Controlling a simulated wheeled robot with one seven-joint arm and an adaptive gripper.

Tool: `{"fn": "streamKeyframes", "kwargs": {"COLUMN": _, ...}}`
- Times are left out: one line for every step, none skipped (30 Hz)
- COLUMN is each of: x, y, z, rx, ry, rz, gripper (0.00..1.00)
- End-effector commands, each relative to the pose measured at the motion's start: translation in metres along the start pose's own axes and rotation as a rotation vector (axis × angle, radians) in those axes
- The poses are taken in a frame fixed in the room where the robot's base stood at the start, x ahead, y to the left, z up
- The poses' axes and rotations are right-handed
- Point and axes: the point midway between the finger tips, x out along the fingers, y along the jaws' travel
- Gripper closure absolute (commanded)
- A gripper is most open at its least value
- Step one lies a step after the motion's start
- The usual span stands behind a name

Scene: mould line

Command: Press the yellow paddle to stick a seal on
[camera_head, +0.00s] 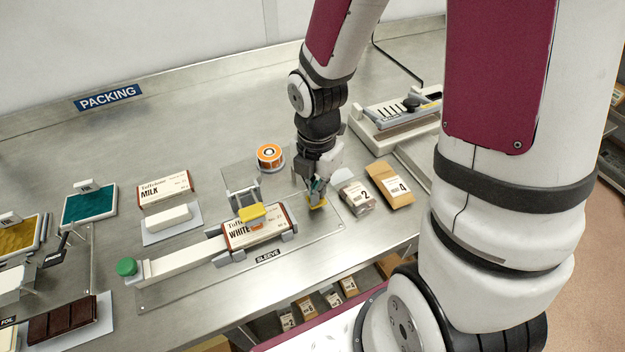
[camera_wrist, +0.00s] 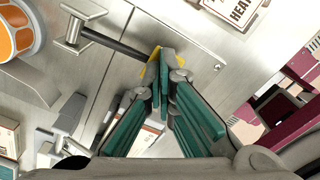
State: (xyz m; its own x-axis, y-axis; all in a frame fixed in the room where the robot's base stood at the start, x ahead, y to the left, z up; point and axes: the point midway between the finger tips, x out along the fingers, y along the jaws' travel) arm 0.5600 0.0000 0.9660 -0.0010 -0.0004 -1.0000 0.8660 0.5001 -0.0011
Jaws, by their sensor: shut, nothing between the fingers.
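The yellow paddle (camera_head: 317,204) shows just under the tips of my gripper (camera_head: 315,190), at the right of the sleeve station. In the wrist view the yellow paddle (camera_wrist: 150,72) is at the end of a dark rod, mostly hidden behind the fingertips (camera_wrist: 166,85). My gripper is shut and empty, its tips over or against the paddle; I cannot tell if they touch. A white sleeved box (camera_head: 262,236) marked WHITE lies in the sleeve station. A yellow block (camera_head: 252,213) sits above it, and an orange patch (camera_head: 257,226) shows on the box beneath.
An orange-and-white roll (camera_head: 270,156) stands behind the station. A green knob (camera_head: 126,267) ends the pusher at left. Several small cartons (camera_head: 390,185) lie to the right, with a sealer (camera_head: 395,112) behind. A MILK box (camera_head: 166,190) is at left.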

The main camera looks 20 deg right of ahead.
Motion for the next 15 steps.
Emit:
{"fn": "streamKeyframes", "kwargs": {"x": -0.004, "y": -0.001, "z": -0.001, "rx": 0.0, "ry": 0.0, "rz": 0.0, "gripper": 1.0}}
{"fn": "streamKeyframes", "kwargs": {"x": -0.006, "y": -0.001, "z": -0.001, "rx": 0.0, "ry": 0.0, "rz": 0.0, "gripper": 1.0}}
{"fn": "streamKeyframes", "kwargs": {"x": -0.008, "y": -0.001, "z": 0.0, "rx": 0.0, "ry": 0.0, "rz": 0.001, "gripper": 1.0}}
{"fn": "streamKeyframes", "kwargs": {"x": -0.009, "y": -0.001, "z": 0.0, "rx": 0.0, "ry": 0.0, "rz": 0.001, "gripper": 1.0}}
{"fn": "streamKeyframes", "kwargs": {"x": -0.011, "y": -0.001, "z": 0.0, "rx": 0.0, "ry": 0.0, "rz": 0.001, "gripper": 1.0}}
{"fn": "streamKeyframes", "kwargs": {"x": -0.012, "y": -0.001, "z": 0.0, "rx": 0.0, "ry": 0.0, "rz": 0.001, "gripper": 1.0}}
{"fn": "streamKeyframes", "kwargs": {"x": -0.014, "y": -0.001, "z": 0.0, "rx": 0.0, "ry": 0.0, "rz": 0.001, "gripper": 1.0}}
{"fn": "streamKeyframes", "kwargs": {"x": -0.015, "y": -0.001, "z": -0.001, "rx": 0.0, "ry": 0.0, "rz": 0.001, "gripper": 1.0}}
{"fn": "streamKeyframes", "kwargs": {"x": -0.017, "y": -0.001, "z": -0.001, "rx": 0.0, "ry": 0.0, "rz": 0.001, "gripper": 1.0}}
{"fn": "streamKeyframes", "kwargs": {"x": -0.018, "y": -0.001, "z": -0.001, "rx": 0.0, "ry": 0.0, "rz": 0.0, "gripper": 1.0}}
{"fn": "streamKeyframes", "kwargs": {"x": -0.019, "y": -0.001, "z": -0.001, "rx": 0.0, "ry": 0.0, "rz": 0.0, "gripper": 1.0}}
{"fn": "streamKeyframes", "kwargs": {"x": -0.021, "y": -0.001, "z": -0.001, "rx": 0.0, "ry": 0.0, "rz": 0.0, "gripper": 1.0}}
{"fn": "streamKeyframes", "kwargs": {"x": -0.023, "y": -0.001, "z": -0.001, "rx": 0.0, "ry": 0.0, "rz": 0.0, "gripper": 1.0}}
{"fn": "streamKeyframes", "kwargs": {"x": -0.024, "y": -0.001, "z": -0.001, "rx": 0.0, "ry": 0.0, "rz": 0.0, "gripper": 1.0}}
{"fn": "streamKeyframes", "kwargs": {"x": -0.026, "y": -0.001, "z": -0.001, "rx": 0.0, "ry": 0.0, "rz": 0.0, "gripper": 1.0}}
